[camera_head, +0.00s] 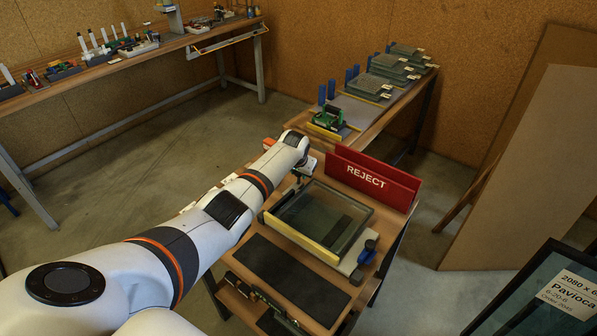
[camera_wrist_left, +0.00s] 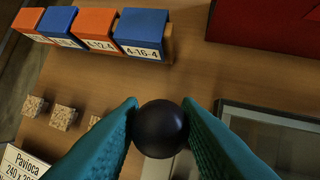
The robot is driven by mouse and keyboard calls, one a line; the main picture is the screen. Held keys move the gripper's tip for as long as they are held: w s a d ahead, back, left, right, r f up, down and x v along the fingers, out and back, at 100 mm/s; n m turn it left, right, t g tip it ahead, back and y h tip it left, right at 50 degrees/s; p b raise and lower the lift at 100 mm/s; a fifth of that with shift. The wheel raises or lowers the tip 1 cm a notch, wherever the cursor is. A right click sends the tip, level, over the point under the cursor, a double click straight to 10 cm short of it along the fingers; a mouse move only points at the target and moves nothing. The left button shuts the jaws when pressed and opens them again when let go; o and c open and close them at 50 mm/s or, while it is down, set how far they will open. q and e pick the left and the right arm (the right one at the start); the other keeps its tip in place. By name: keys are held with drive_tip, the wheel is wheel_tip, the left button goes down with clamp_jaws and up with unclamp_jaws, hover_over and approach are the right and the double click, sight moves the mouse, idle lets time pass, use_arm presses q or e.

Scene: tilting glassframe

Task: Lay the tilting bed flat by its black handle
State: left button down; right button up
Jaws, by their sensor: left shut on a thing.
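The tilting bed with a glass pane in a grey frame (camera_head: 325,215) stands on the wooden table, with a yellow strip (camera_head: 300,238) along its near edge. It looks low and close to flat; I cannot tell its exact tilt. My left gripper (camera_head: 301,178) is at the bed's far left corner, partly hidden by my arm. In the left wrist view its teal fingers (camera_wrist_left: 160,125) are shut on the round black handle knob (camera_wrist_left: 160,130). The frame's corner (camera_wrist_left: 270,115) shows right of the knob. My right gripper is not in view.
A red REJECT sign (camera_head: 372,181) stands just behind the bed. A dark mat (camera_head: 291,279) lies in front. Labelled blue and orange blocks (camera_wrist_left: 141,32) and cork pieces (camera_wrist_left: 64,117) lie near the handle. A framed pane (camera_head: 535,295) stands at the lower right.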

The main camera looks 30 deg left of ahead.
use_arm(q)
drive_tip(key=shift+d, duration=0.1)
drive_tip(key=c, duration=1.2)
unclamp_jaws()
drive_tip(key=shift+f, duration=0.1)
drive_tip(key=shift+o, duration=0.5)
drive_tip(key=shift+w+f, duration=0.1)
drive_tip(key=shift+w, duration=0.05)
drive_tip(key=shift+s+r, duration=0.25)
drive_tip(key=shift+r, duration=0.35)
drive_tip(key=p+v, duration=0.1)
drive_tip(key=v, duration=0.9)
drive_tip(key=shift+s+d+r+p, duration=0.2)
drive_tip(key=shift+s+r+p, duration=0.05)
drive_tip(key=shift+p, duration=0.05)
